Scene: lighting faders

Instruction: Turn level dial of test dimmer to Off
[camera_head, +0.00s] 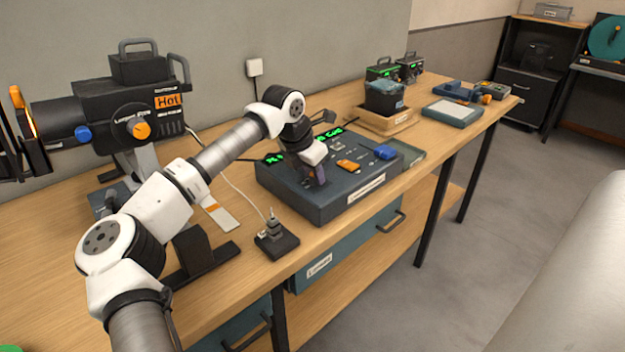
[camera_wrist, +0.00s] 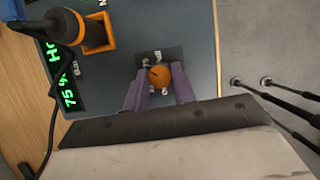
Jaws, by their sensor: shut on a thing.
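The test dimmer looks to be the dark blue-grey box (camera_head: 330,204) on the bench, with green lit readouts on its top. In the wrist view a readout (camera_wrist: 68,88) shows 75 %. The orange round level dial (camera_wrist: 159,77) sits on a small black plate on the panel, with a dark pointer mark angled to the upper left. My gripper (camera_wrist: 159,82) is shut on the dial, one purple finger on each side. In the head view my gripper (camera_head: 318,177) points down at the box's left part and the dial is hidden. Small scale marks are too blurred to read.
A black cylinder in an orange holder (camera_wrist: 95,32) stands beside the dial, with a black cable. An orange part (camera_head: 347,165) and a blue part (camera_head: 384,152) are on the box's right half. A black socket block (camera_head: 277,243) stands in front; a black spotlight (camera_head: 135,110) stands left.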

